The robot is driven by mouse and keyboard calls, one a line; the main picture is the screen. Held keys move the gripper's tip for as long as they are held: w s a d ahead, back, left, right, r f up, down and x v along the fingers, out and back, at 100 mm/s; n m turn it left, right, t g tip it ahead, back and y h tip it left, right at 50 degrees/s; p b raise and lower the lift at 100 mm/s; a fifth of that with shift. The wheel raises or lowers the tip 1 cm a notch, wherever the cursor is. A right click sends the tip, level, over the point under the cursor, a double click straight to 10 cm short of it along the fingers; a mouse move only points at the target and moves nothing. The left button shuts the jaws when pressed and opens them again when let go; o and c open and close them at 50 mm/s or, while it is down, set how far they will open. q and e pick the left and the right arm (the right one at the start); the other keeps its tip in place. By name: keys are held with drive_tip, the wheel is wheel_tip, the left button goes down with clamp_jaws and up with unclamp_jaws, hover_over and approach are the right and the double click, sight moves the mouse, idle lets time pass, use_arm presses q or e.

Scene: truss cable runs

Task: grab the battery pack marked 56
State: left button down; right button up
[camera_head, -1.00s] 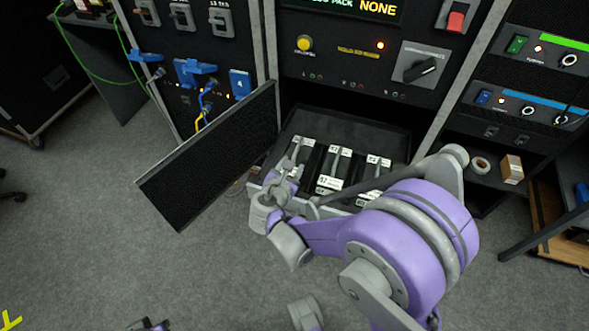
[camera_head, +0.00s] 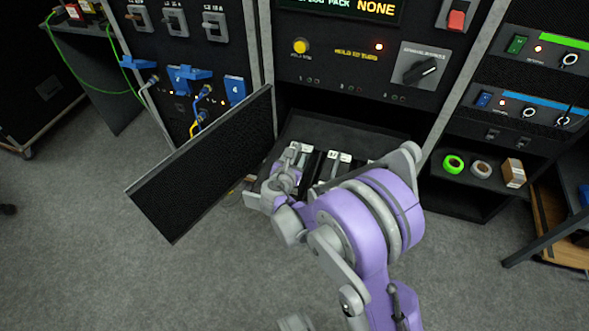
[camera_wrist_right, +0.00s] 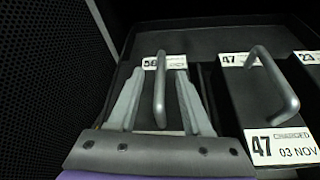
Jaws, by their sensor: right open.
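The battery pack marked 56 (camera_wrist_right: 159,100) is the leftmost pack in the open tray (camera_head: 355,131), a dark block with a white label and a grey bar handle. My right gripper (camera_wrist_right: 160,72) is open, with one finger on each side of that handle; a gap shows on both sides. Its near end is hidden behind the gripper body. In the head view my right gripper (camera_head: 292,156) is over the left end of the tray, and my arm covers much of the packs.
Pack 47 (camera_wrist_right: 262,100) stands close to the right, with a pack marked 23 (camera_wrist_right: 310,60) beyond it. An open black door panel (camera_head: 200,165) stands left of the tray. Tape rolls (camera_head: 453,164) and a small box (camera_head: 513,172) sit on the right shelf.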

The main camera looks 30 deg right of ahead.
drive_tip(key=shift+w+d+f, duration=0.1)
drive_tip(key=shift+w+d, duration=0.05)
clamp_jaws()
idle(1.4)
